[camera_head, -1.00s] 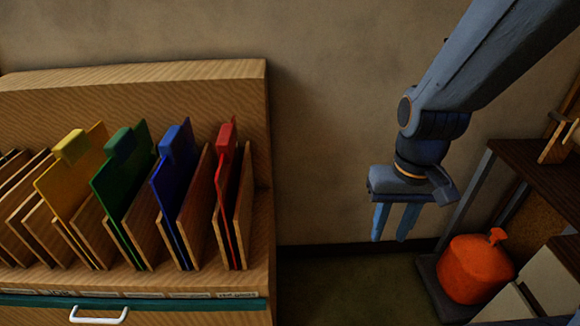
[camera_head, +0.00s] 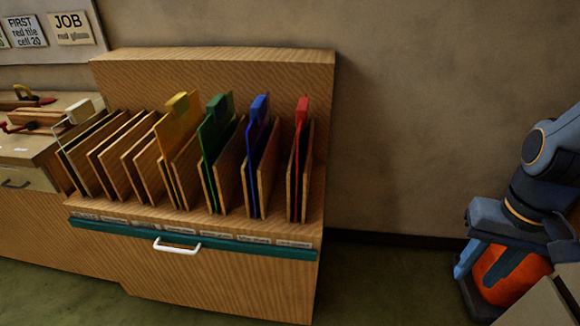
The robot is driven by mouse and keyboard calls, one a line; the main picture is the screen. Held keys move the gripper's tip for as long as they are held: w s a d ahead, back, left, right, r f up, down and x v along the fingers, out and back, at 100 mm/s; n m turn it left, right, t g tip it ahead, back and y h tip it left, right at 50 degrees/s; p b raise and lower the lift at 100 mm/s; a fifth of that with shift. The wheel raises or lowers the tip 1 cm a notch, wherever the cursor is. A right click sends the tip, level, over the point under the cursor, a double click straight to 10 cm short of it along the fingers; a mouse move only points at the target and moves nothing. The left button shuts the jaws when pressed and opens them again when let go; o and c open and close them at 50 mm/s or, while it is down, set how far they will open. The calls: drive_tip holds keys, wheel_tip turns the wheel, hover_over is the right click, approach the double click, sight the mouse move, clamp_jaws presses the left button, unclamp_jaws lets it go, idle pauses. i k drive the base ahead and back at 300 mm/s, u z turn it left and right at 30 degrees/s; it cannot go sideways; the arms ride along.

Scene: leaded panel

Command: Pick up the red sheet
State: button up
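The red sheet (camera_head: 300,135) stands upright in the rightmost slot of a wooden rack (camera_head: 215,65), between wooden dividers. Its narrow tab sticks up at the top, and its lower part is partly hidden by a divider. My gripper (camera_head: 487,268) hangs at the right edge of the picture, fingers pointing down and apart, with nothing held between them. It is well to the right of the rack and lower in the picture than the red sheet.
Blue (camera_head: 258,125), green (camera_head: 215,130) and yellow (camera_head: 177,130) sheets stand in slots left of the red one. A clear sheet (camera_head: 80,115) stands at the far left. An orange canister (camera_head: 500,280) is behind my gripper. Bare wall and floor lie between rack and gripper.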

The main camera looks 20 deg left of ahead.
sight(303, 110)
drive_tip(key=z, duration=0.1)
drive_tip(key=k, duration=0.15)
drive_tip(key=u, duration=0.9)
